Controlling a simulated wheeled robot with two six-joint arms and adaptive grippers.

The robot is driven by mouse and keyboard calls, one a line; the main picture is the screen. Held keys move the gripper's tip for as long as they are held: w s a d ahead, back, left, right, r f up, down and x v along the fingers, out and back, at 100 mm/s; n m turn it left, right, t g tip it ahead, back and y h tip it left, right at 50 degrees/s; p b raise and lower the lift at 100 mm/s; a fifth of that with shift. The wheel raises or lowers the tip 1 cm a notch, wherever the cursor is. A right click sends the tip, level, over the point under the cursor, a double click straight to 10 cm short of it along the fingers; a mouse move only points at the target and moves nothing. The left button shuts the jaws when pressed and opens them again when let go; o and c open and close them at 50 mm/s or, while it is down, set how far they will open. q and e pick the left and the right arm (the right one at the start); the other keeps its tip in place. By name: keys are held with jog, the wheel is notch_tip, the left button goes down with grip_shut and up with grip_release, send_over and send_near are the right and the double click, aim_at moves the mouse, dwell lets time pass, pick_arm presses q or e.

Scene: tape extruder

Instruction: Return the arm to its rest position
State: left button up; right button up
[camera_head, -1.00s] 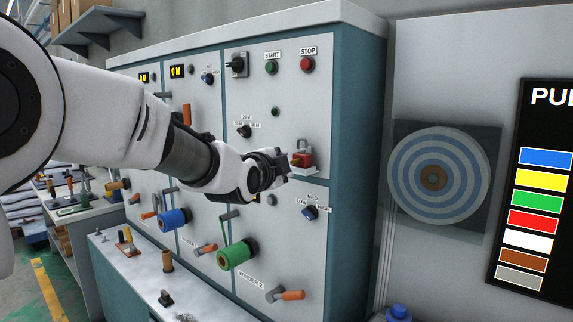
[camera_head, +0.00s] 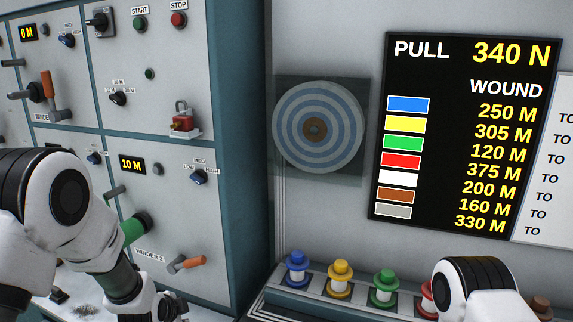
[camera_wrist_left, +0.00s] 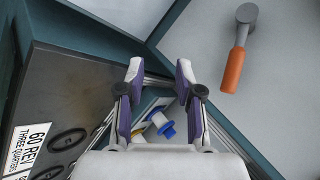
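My left arm (camera_head: 65,205) is folded low at the left in the head view, in front of the lower part of the machine. Its gripper is at the bottom edge there, partly cut off. In the left wrist view my left gripper (camera_wrist_left: 159,70) has its two fingers apart with nothing held between them. A blue and pale spool-like thing shows beyond the fingers, clear of them. A link of my right arm (camera_head: 475,290) shows at the bottom right of the head view; its gripper is out of view.
Several coloured spools (camera_head: 340,275) stand on a ledge. The black display (camera_head: 455,140) hangs behind.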

pick_arm(q)
jog(key=s+f+n+g, duration=0.3)
jog(key=s+f+g, duration=0.2)
jog(key=s+f, duration=1.25)
jog(key=s+f+n+g, duration=0.3)
jog(key=s+n, duration=0.8)
jog(key=s, duration=0.8)
jog(key=shift+s+d, duration=0.25)
jog(key=shift+s, duration=0.1)
